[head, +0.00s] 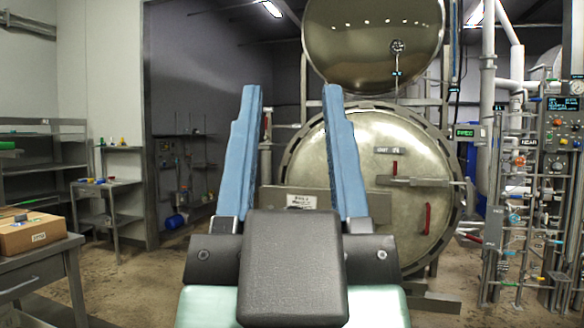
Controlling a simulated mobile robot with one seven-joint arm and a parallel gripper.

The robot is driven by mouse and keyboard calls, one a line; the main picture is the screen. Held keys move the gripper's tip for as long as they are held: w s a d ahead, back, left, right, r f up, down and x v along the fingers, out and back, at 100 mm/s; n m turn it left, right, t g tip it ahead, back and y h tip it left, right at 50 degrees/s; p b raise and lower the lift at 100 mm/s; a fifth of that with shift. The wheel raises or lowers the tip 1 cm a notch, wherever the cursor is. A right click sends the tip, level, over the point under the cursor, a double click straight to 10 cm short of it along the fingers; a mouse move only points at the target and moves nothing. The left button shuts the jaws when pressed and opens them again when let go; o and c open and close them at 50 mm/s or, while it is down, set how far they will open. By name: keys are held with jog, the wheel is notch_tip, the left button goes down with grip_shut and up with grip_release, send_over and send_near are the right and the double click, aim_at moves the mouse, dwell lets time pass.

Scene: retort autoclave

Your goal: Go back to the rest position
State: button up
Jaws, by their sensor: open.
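My gripper (293,100) is in the middle of the head view, with its two blue fingers pointing up and spread apart. Nothing is held between the fingers. Behind them stands the round metal door (388,180) of the retort, which looks shut. It has a grey lever across it and red handles. The fingers and the dark gripper body hide the door's left part and lower left edge. No marker of a rest position is seen.
A control panel (563,125) with pipes and valves stands at the right. A cardboard box (30,232) sits on a grey table (40,258) at the left. Shelves (108,190) with small coloured items stand behind it. Open floor (130,285) lies between the table and my gripper.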

notch_tip(320, 180, up, 18)
jog(key=p, duration=1.7)
